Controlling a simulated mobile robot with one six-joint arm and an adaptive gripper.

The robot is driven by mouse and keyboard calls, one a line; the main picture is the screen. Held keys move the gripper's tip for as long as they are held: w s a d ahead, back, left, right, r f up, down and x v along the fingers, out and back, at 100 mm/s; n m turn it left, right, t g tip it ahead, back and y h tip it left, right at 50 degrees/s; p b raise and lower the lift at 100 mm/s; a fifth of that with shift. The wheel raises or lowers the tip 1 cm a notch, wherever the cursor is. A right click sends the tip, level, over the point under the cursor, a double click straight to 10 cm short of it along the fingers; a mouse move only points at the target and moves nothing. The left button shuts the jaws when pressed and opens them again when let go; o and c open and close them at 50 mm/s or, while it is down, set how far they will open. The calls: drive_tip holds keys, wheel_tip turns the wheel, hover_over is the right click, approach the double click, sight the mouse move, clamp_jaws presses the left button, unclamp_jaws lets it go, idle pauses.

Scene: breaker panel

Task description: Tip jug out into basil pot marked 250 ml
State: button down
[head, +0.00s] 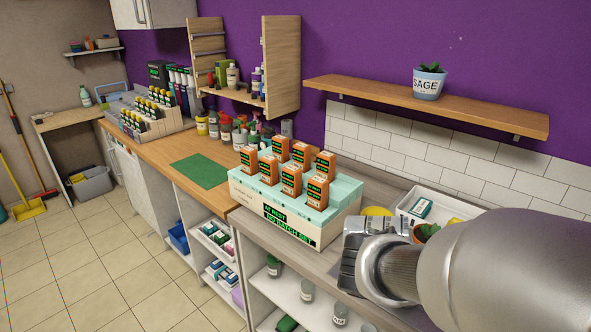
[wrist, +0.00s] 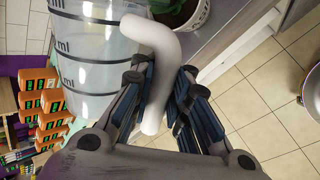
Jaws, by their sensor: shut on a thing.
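The jug (wrist: 90,48) is a clear vessel with dark level lines and partly readable "ml" marks. In the wrist view my gripper (wrist: 158,98) is shut on its pale curved handle (wrist: 150,45). The jug's rim and contents are not clear. A pale pot (wrist: 196,22) with a green plant stands just beyond the handle, at the top of the wrist view; its label is not readable. In the head view my gripper (head: 362,258) is over the grey counter at the right, and the jug cannot be made out.
A mint-coloured rack (head: 245,190) with orange boxes stands left of my gripper. A white tray (head: 408,203) lies behind it, near a yellow item (head: 377,211). A pot marked SAGE (head: 429,84) sits on the wall shelf (head: 370,93). The green mat (head: 200,171) is clear.

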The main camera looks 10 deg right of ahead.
idle(0.3)
drive_tip(key=shift+s+d+r, duration=0.1)
drive_tip(key=shift+r, duration=0.1)
idle(0.7)
drive_tip(key=shift+r+y, duration=0.15)
drive_tip(key=shift+y, duration=0.15)
drive_tip(key=shift+d+r+m+t+p, duration=0.1)
drive_tip(key=shift+r+m+t+p, duration=0.05)
drive_tip(key=shift+m+t+p, duration=0.2)
idle(0.3)
